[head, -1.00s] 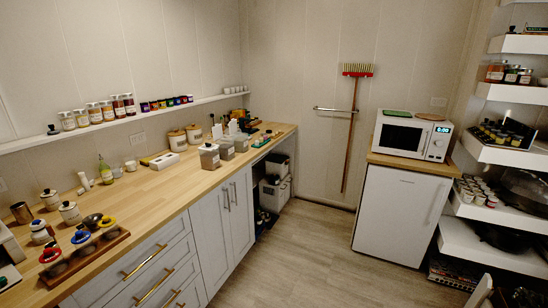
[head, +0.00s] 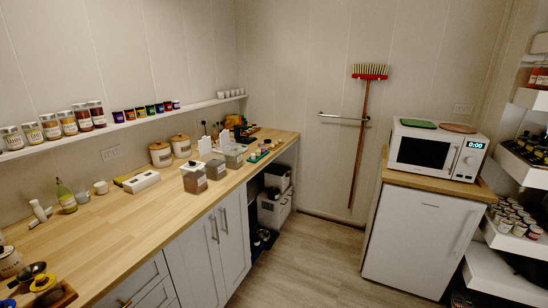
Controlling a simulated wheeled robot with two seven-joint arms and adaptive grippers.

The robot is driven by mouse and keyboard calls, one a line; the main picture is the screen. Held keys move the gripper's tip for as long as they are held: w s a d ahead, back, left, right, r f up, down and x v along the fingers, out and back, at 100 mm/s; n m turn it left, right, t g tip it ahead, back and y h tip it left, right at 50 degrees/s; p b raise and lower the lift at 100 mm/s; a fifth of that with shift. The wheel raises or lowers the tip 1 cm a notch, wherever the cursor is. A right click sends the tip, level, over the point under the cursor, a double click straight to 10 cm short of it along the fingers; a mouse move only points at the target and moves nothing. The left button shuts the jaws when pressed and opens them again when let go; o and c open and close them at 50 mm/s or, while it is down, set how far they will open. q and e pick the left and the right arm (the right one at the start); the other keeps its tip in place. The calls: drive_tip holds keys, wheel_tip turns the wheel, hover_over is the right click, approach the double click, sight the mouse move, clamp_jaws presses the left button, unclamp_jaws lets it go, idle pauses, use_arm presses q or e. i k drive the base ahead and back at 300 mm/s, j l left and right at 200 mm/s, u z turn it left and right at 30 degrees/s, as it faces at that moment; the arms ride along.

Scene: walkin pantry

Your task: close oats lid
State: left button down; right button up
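No label that I can read says oats, so I cannot tell which container it is. On the wooden counter stand several boxy see-through containers with pale labels: a front one (head: 194,180) with a pale top and a dark knob, one just behind it (head: 216,170), and a farther one (head: 233,158). Whether any lid is ajar is too small to tell. Neither of my grippers is in view.
The counter (head: 130,222) is bare in its middle and along the front edge. A white box (head: 142,182) and a green bottle (head: 65,196) stand near the wall. A wall shelf (head: 132,121) holds jars. Floor (head: 305,250) is open between the cabinets and the white fridge (head: 415,238).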

sight(224, 136)
drive_tip(key=i+z, duration=0.2)
drive_tip(key=i, duration=0.3)
drive_tip(key=i+j+z, duration=0.15)
drive_tip(key=i, duration=0.3)
drive_tip(key=i+j+z, duration=0.2)
drive_tip(key=i, duration=0.25)
